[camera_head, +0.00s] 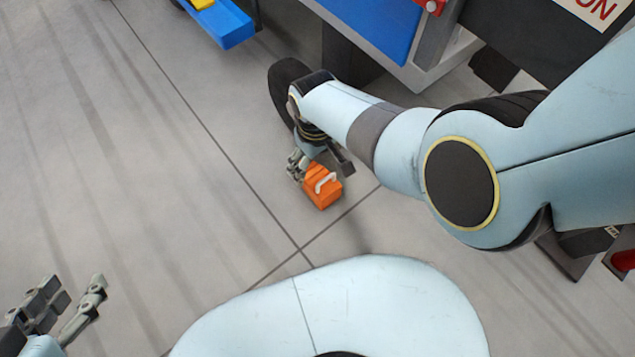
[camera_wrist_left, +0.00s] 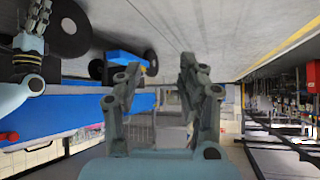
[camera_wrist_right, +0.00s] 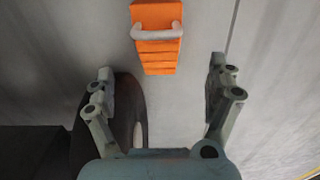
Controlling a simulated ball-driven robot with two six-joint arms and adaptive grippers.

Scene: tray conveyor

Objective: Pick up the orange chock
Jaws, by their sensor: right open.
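The orange chock (camera_head: 323,186) with a pale handle on top sits on the grey floor. In the right wrist view the chock (camera_wrist_right: 157,38) lies at the top centre, ahead of the gap between the fingers. My right gripper (camera_head: 318,164) is just behind the chock in the head view, partly hidden by its own wrist. The right gripper (camera_wrist_right: 160,72) is open and empty, with a finger to each side of the gap. My left gripper (camera_head: 70,302) is at the lower left, far from the chock. It is open and empty in the left wrist view (camera_wrist_left: 157,72).
A black wheel (camera_head: 287,82) stands close behind my right wrist. A cart with blue panels (camera_head: 373,22) is at the top, with a blue piece (camera_head: 222,22) to its left. The floor (camera_head: 130,180) on the left is clear.

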